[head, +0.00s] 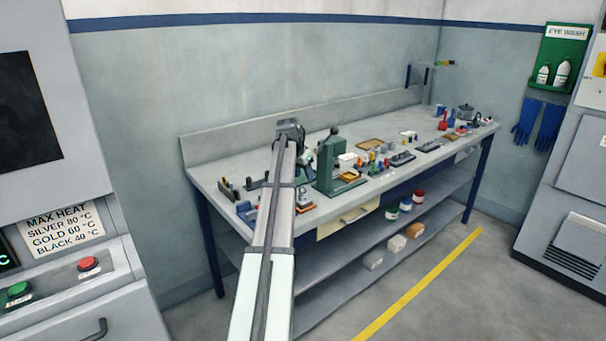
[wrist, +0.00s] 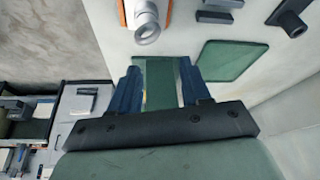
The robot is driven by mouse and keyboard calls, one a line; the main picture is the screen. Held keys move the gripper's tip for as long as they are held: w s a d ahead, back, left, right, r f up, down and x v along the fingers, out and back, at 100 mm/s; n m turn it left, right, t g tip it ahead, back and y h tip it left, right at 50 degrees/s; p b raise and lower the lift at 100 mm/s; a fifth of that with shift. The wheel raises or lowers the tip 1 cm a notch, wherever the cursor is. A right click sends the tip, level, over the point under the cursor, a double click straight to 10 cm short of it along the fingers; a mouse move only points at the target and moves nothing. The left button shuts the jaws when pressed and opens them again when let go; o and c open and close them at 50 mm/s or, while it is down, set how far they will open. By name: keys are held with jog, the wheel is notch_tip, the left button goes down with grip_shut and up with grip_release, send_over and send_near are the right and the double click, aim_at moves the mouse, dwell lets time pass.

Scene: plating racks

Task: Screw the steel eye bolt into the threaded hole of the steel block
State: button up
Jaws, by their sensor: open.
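My gripper (wrist: 160,68) is open in the wrist view, its two blue fingers well apart. Only a flat green surface shows between them, with nothing gripped. In the head view, the end of my arm is over the left part of the workbench (head: 228,172), and the fingers cannot be made out. A grey metal piece with a round end (wrist: 147,30) is beyond the fingers in the wrist view, beside an orange-edged item. I cannot tell whether it is the eye bolt. A dark block-like piece (wrist: 290,22) is at upper right. The steel block and its threaded hole cannot be identified surely.
A green press-like machine (head: 330,165) stands just right of my arm's end. Several small tools and parts crowd the bench beyond it. A green mat (wrist: 228,61) lies on the pale surface right of the fingers. A wall rises behind the bench.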

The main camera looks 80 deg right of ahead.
dwell(0.4)
jog(key=shift+f, duration=2.55)
grip_shut()
jog(key=shift+o, duration=0.7)
grip_release()
jog(key=shift+r, duration=0.1)
